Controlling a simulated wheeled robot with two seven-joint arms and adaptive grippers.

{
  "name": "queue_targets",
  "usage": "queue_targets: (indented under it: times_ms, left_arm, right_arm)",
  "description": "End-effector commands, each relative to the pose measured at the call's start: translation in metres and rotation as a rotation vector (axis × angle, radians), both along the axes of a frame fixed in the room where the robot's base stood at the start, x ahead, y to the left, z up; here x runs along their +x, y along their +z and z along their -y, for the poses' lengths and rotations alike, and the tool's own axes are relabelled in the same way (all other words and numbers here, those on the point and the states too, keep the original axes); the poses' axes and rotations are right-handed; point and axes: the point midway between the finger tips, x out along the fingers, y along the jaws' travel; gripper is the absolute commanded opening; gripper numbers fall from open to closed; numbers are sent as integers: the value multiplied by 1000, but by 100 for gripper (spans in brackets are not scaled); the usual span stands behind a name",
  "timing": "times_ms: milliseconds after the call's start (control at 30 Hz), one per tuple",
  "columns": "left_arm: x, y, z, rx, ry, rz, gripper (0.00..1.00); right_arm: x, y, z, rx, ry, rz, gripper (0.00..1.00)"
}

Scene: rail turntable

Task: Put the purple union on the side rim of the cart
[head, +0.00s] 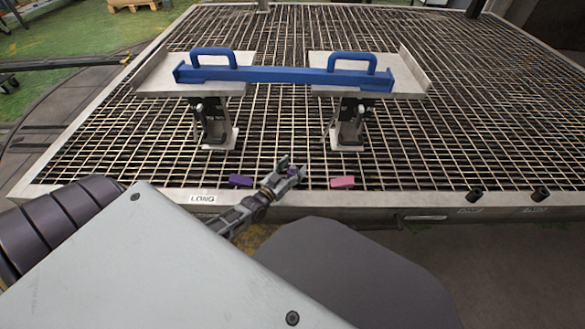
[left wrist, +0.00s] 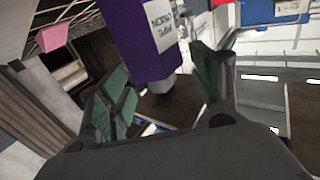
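The cart's flat side rim (head: 300,196) runs along the near edge of the grating, just in front of the gripper in the head view. My right gripper is not in view.
A purple block (head: 240,180) lies on the grating left of the gripper, and a pink block (head: 342,182) lies to the right. A blue beam (head: 290,75) with two handles rests on two metal stands behind. Black knobs (head: 475,194) sit at the right near edge.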

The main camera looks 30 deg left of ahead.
Motion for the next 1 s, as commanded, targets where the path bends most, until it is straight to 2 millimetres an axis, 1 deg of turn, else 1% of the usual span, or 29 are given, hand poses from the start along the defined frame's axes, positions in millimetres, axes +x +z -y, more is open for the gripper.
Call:
queue_targets:
  times_ms: [33, 133, 333, 467, 500, 767, 1000]
  left_arm:
    - [-4, -13, 2, -7, -1, -25, 64]
    - [-5, -14, 3, -8, -2, -26, 64]
    - [-5, -10, 3, -10, -2, -28, 64]
    - [-6, 0, 3, -9, -2, -27, 64]
    - [-10, -2, 3, -8, -2, -29, 64]
    - [-33, 3, -1, -5, -1, -21, 64]
    - [-58, 5, -4, -3, 0, -16, 64]
  right_arm:
    - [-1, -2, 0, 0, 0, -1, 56]
    - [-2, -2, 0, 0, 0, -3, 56]
    - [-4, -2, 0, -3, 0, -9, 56]
    - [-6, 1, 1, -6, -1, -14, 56]
    - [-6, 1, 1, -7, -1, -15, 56]
    - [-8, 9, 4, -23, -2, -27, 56]
    - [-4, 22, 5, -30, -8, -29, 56]
